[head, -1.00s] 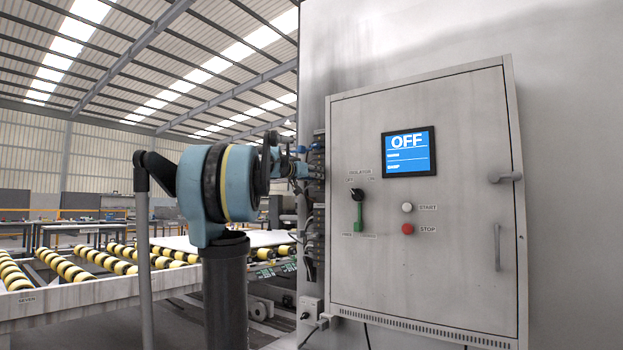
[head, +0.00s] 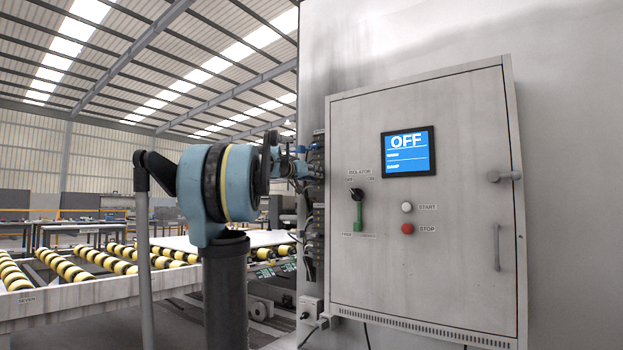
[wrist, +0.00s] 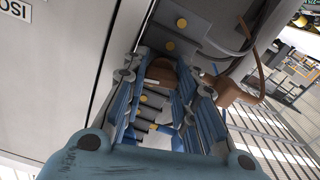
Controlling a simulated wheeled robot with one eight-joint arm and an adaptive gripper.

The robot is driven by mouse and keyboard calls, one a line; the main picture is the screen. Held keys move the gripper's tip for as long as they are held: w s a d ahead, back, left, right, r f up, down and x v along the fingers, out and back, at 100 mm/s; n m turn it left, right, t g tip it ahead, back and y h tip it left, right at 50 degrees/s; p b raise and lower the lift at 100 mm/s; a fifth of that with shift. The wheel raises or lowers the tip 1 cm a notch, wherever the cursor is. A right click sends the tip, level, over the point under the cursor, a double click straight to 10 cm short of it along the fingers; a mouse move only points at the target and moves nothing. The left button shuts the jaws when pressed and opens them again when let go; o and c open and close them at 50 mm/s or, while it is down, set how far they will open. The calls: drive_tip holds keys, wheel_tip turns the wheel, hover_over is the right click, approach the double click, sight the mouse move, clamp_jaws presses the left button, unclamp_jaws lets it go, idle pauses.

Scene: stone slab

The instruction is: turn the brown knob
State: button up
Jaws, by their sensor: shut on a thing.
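The brown knob (wrist: 161,71) shows in the wrist view as a rounded brown block between the far ends of the two blue fingers. My gripper (wrist: 165,86) is shut on it, with a finger on either side. In the head view my gripper (head: 296,168) reaches the column of fittings on the side of the grey cabinet. The knob is hidden there behind my gripper and arm.
A second brown part (wrist: 236,96) with a bent arm sits right of the fingers. A roller conveyor (head: 70,271) stands at left.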

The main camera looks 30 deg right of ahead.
drive_tip(key=o, duration=0.8)
drive_tip(key=shift+w+a, duration=0.1)
drive_tip(key=shift+w, duration=0.1)
drive_tip(key=shift+s, duration=0.1)
drive_tip(key=v, duration=1.2)
drive_tip(key=shift+f, duration=0.2)
drive_tip(key=s+a+f+n+g+y, duration=0.1)
drive_tip(key=s+a+f+n+y, duration=0.2)
drive_tip(key=s+a+f, duration=0.6)
drive_tip(key=s+a+f+n+g+y, duration=0.2)
drive_tip(key=s+a+f+y, duration=0.6)
drive_tip(key=f, duration=2.5)
drive_tip(key=s+a+f+n+g+y, duration=0.1)
drive_tip(key=s+a+f+n+y, duration=0.4)
drive_tip(key=s+a+f, duration=0.5)
drive_tip(key=a+f+n, duration=0.1)
drive_tip(key=a+f, duration=0.7)
drive_tip(key=f, duration=0.4)
drive_tip(key=shift+s+g+y, duration=0.25)
drive_tip(key=shift+g+y, duration=0.05)
